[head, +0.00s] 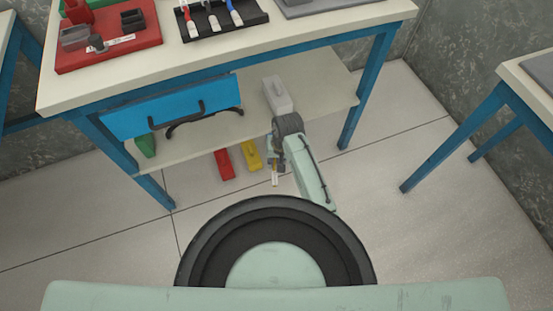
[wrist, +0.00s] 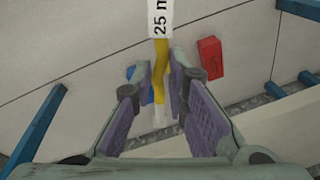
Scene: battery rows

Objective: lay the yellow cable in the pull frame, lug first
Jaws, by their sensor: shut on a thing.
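My gripper (wrist: 163,82) is shut on the yellow cable (wrist: 161,58), with one finger on each side of it. A white label reading "25 m" (wrist: 160,17) is on the cable at the top of the wrist view. A pale end shows below the fingers; whether it is the lug I cannot tell. In the head view my gripper (head: 273,164) is low in front of the bench, and the cable (head: 275,178) is a small pale strip hanging under it. I cannot identify the pull frame with certainty in either view.
The bench (head: 330,28) carries a red tray (head: 135,50), a black rack (head: 225,27) with several cables and a grey plate (head: 315,5). Below are a blue drawer (head: 170,107) and a shelf (head: 320,100). Red (head: 224,166) and yellow (head: 251,156) blocks lie low nearby. Another table stands right.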

